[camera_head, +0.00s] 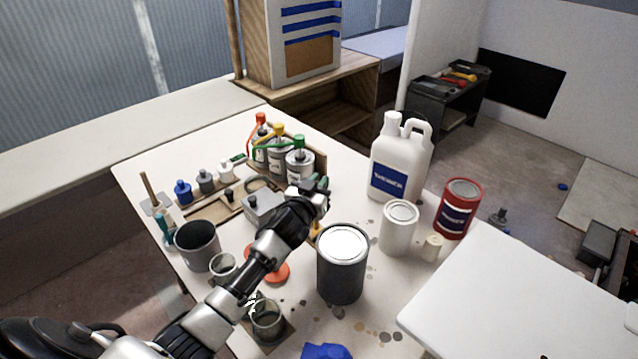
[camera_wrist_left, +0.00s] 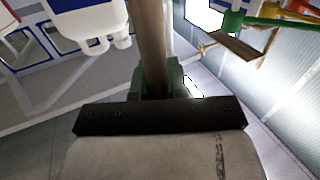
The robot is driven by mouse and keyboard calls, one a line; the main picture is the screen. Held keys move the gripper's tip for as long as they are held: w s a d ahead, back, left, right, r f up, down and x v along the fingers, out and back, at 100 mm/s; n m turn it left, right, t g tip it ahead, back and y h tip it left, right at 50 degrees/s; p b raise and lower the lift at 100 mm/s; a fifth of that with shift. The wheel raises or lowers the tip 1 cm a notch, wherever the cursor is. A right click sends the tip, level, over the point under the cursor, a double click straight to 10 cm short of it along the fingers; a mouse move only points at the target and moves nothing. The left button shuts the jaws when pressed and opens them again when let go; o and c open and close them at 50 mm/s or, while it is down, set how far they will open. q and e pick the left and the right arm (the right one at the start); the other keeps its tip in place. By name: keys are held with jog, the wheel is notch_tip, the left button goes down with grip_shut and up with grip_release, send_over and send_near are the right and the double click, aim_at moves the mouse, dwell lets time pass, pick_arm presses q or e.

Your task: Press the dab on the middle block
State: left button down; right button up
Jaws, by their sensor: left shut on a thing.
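The stick's far end is not clear. Small blue (camera_head: 183,191), grey (camera_head: 205,182) and white (camera_head: 226,171) pieces stand in a row at the left back of the table, apart from the gripper. I cannot tell which thing is the middle block, and no dab shows clearly. My right gripper is not in view.
Pump cans with red, yellow and green tops (camera_head: 299,163) stand behind the gripper. A white jug (camera_head: 400,160), white can (camera_head: 399,228), red can (camera_head: 459,208) and dark can (camera_head: 342,268) stand right of my arm. Cups (camera_head: 196,245) crowd the left. A white flat top (camera_head: 530,300) is at lower right.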

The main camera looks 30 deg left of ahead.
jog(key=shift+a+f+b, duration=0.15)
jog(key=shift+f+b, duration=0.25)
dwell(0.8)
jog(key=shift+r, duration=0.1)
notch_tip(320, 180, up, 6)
jog(key=p, duration=0.6)
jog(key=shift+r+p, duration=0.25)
jog(key=shift+p, duration=0.15)
